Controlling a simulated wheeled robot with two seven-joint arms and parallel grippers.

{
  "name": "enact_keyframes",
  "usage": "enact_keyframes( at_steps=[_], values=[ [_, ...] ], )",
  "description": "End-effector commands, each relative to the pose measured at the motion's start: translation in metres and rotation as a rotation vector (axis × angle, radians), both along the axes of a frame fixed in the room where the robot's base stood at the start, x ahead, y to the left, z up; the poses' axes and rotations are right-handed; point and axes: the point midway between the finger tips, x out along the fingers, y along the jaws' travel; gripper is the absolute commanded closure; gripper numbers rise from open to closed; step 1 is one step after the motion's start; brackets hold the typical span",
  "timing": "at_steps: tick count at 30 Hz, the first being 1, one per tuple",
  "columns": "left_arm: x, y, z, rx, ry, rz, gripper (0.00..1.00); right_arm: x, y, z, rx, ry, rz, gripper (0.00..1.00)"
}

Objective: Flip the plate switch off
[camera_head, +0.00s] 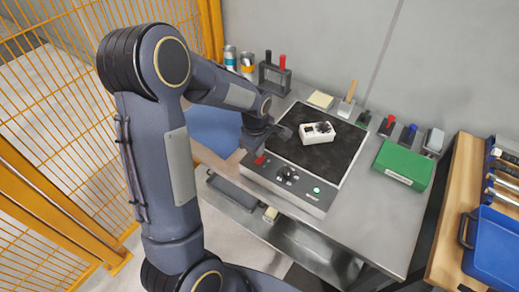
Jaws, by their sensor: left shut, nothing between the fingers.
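The hot plate has a dark square top (318,158) and a light grey front control panel (300,196) on the workbench. A red switch (260,160) sits at the left of this panel, partly hidden by my gripper. My left gripper (258,147) is shut and empty, right at the red switch. I cannot tell whether it touches the switch or which way the switch is tilted. My right gripper is out of view.
A white block with dark marks (317,132) lies on the plate top. A green box (403,163) stands to the right. Cans (247,63) and a dark rack (275,76) stand at the back. A yellow mesh fence (55,120) is at left, a blue bin (492,250) at right.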

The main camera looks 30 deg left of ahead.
Motion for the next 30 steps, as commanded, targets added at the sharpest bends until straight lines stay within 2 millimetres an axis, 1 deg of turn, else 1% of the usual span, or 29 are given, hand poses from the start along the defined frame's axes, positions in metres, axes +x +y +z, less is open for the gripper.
enact_keyframes(
  at_steps=[4, 13, 14, 17, 18, 19, 26, 30],
  values=[
    [0.001, 0.0, -0.007, 0.0, 0.001, 0.0, 1.0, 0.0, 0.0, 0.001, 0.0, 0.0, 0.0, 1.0],
    [0.001, 0.0, -0.008, 0.0, 0.0, 0.0, 1.0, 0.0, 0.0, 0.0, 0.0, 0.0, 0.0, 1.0],
    [0.001, 0.0, -0.009, 0.0, 0.0, -0.001, 1.0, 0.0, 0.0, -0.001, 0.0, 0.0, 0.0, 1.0],
    [0.004, -0.001, -0.02, 0.002, 0.004, -0.004, 1.0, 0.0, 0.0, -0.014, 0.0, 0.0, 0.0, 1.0],
    [0.004, -0.001, -0.016, 0.001, 0.008, -0.001, 1.0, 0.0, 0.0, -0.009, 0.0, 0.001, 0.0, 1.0],
    [0.004, -0.001, -0.015, 0.001, 0.009, -0.001, 1.0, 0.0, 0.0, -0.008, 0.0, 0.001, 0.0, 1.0],
    [0.001, -0.001, -0.018, -0.001, 0.014, -0.001, 1.0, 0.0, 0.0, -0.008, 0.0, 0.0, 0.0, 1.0],
    [-0.004, -0.001, -0.018, -0.001, 0.017, -0.001, 1.0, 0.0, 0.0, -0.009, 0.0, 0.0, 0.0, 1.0]
  ],
)
